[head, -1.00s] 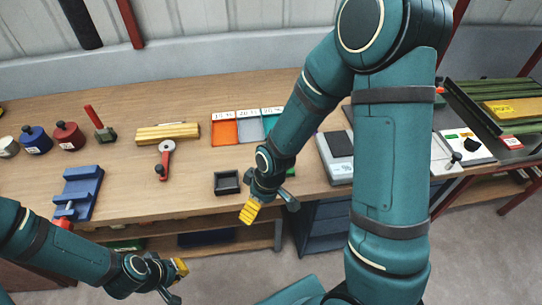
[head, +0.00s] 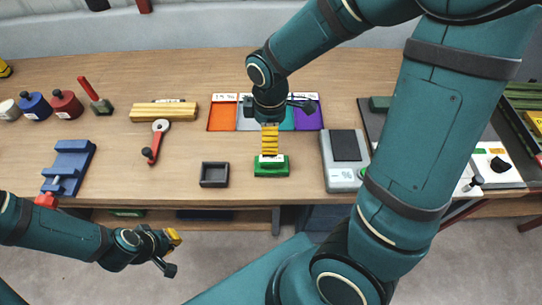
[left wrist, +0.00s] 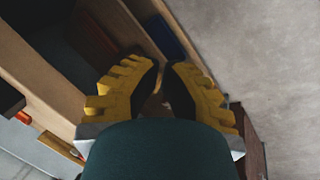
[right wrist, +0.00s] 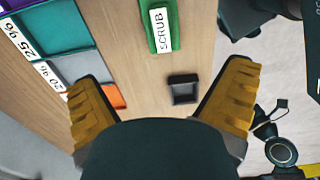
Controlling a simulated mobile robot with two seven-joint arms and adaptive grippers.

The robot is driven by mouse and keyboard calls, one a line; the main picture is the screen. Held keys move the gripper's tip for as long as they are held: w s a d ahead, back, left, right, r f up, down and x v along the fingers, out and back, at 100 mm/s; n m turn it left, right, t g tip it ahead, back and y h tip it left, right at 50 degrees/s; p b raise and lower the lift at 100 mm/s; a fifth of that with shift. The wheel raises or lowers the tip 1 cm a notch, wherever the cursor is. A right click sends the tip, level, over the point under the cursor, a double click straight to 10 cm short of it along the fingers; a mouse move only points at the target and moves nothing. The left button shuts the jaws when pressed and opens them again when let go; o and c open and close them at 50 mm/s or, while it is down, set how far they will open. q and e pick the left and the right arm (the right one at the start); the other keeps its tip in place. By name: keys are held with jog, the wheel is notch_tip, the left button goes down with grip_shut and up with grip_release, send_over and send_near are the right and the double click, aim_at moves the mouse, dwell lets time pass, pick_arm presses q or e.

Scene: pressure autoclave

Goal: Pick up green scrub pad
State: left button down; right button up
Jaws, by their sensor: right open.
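The green scrub pad (head: 271,170) lies on the wooden bench near its front edge, right of a small black tray (head: 214,174). In the right wrist view the pad (right wrist: 164,28) shows at the top edge, partly cut off, with a white label reading SCRUB. My right gripper (head: 269,141) is above the bench, just behind the pad in the head view. Its yellow fingers (right wrist: 160,85) are wide apart with nothing between them. My left gripper (head: 174,246) hangs in front of the bench, low at left. Its fingertips (left wrist: 162,72) are together, with no object visible between them.
Coloured mats (head: 222,117) lie behind the pad, partly hidden by my right arm. A grey scale (head: 342,160) stands to the right. A red-handled tool (head: 156,142), yellow bars (head: 164,112) and a blue vise (head: 68,167) are to the left.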

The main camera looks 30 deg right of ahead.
aim_at(270, 158)
notch_tip(270, 158, down, 14)
jog(key=b, duration=0.3)
jog(key=shift+s+a+r+b, duration=0.1)
jog(key=shift+s+r+b, duration=0.05)
jog(key=shift+b, duration=0.15)
jog(key=shift+c, duration=0.3)
jog(key=c, duration=1.3)
